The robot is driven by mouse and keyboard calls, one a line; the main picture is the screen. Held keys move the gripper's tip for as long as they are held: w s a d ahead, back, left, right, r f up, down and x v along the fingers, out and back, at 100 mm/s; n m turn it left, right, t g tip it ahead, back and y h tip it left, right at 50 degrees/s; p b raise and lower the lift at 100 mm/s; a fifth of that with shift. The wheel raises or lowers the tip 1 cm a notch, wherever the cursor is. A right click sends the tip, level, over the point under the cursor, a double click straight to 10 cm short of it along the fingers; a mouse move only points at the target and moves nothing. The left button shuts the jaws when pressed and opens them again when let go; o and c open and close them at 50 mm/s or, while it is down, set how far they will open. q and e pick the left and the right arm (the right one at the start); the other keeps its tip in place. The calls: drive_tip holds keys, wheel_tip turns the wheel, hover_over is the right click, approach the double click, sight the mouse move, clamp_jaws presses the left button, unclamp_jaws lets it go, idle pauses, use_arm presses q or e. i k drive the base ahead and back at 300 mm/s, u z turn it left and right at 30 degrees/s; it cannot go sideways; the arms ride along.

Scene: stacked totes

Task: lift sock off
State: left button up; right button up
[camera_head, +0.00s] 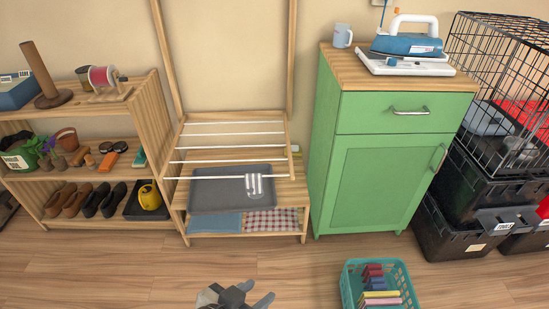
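A small white and grey striped sock (254,185) hangs over the front white bar of the wooden drying rack (228,156). Its lower end shows in front of a dark grey tray (215,196) on the rack's shelf. My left gripper (256,294) is at the bottom edge, low over the floor and well in front of the rack, partly cut off. Its fingers look spread, with nothing between them. It is far from the sock. My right gripper is not in view.
A green cabinet (375,187) stands right of the rack, with an iron (406,45) and a mug (342,36) on top. A teal basket (347,283) sits on the floor at bottom right. Shelves with shoes (90,200) stand left. Black totes (455,228) and a wire crate (500,60) are stacked right.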

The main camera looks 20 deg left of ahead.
sight(253, 182)
drive_tip(key=u, duration=0.3)
drive_tip(key=k, duration=0.5)
drive_tip(key=u, duration=1.5)
drive_tip(key=i, duration=1.25)
drive_tip(key=z, duration=0.7)
drive_tip(key=i, duration=1.05)
drive_tip(key=z, duration=1)
